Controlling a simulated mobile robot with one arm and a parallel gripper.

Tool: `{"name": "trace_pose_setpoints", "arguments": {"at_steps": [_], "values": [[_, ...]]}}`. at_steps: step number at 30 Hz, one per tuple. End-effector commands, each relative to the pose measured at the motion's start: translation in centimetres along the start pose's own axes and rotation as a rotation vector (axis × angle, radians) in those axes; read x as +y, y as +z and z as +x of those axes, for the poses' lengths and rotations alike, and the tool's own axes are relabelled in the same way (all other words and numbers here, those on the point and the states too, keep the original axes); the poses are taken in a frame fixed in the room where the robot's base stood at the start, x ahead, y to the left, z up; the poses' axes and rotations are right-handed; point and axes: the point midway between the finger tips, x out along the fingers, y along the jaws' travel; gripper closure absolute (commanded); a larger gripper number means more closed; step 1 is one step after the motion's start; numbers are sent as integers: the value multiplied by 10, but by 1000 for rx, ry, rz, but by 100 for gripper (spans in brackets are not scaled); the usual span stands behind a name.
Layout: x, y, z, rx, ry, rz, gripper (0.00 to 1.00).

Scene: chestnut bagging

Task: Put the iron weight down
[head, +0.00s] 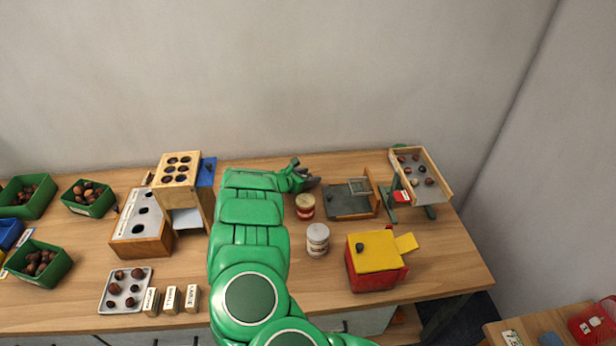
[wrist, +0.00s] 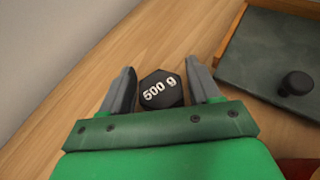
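The iron weight (wrist: 161,90) is a black hexagonal piece marked "500 g" in white, seen from above in the wrist view. It is between the two grey fingers of my gripper (wrist: 160,80), with what look like narrow gaps on both sides. The fingers look open around it. Its underside is hidden, so I cannot tell for sure whether it rests on the wood. In the head view my gripper (head: 306,178) is low at the back of the table, left of a dark green board (head: 345,207). I cannot make out the weight there.
A red-banded jar (head: 305,206) stands just in front of my gripper, and a white jar (head: 317,239) nearer. A red and yellow box (head: 375,264) is at front right, a tilted sorting tray (head: 443,185) at back right. Wood right of the wooden stand (head: 182,160) is partly hidden by my arm.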

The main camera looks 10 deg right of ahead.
Motion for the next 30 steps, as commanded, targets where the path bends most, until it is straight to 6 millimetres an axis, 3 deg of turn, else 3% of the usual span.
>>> {"name": "trace_pose_setpoints", "arguments": {"at_steps": [2,14,30], "values": [[0,0,0,0,0,0,26],[0,2,-2,1,1,0,26],[0,2,-49,4,0,-1,26]]}}
